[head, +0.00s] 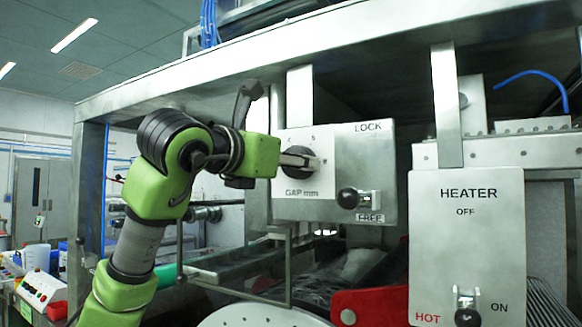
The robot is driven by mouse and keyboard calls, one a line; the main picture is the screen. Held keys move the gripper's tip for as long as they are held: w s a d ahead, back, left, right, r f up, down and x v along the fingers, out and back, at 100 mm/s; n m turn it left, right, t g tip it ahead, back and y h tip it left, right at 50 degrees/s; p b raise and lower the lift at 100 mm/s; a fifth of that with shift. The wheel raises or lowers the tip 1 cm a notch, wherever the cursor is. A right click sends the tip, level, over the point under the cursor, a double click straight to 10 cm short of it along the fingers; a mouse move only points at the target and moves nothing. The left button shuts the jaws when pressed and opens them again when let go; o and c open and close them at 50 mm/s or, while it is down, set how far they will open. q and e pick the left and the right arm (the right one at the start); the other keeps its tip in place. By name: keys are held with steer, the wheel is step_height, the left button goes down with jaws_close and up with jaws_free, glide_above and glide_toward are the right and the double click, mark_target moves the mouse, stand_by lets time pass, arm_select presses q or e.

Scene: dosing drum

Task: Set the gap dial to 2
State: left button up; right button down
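The gap dial (293,171) is a dark round knob on a pale panel (345,207) marked "GAP mm". My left gripper (302,158) is at the dial, mostly hidden by my green wrist. A grey, finger-like piece lies across the dial's face. I cannot tell whether the fingers are shut on it, nor which figure the dial points to. My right gripper is not in view.
On the same panel, a black lock knob (348,198) sits by FREE, below LOCK. A heater panel (467,235) stands to the right, its black knob (467,317) low between HOT and ON. A metal frame (300,95) surrounds the panel. A red part (372,305) lies below.

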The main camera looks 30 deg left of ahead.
arm_select(q)
steer(key=shift+f+n, duration=0.2)
steer(key=shift+n, duration=0.7)
steer(key=shift+b, duration=0.3)
steer(key=o, duration=1.1)
steer(key=shift+r, duration=0.1)
steer(key=s, duration=1.2)
steer(key=shift+a, duration=0.2)
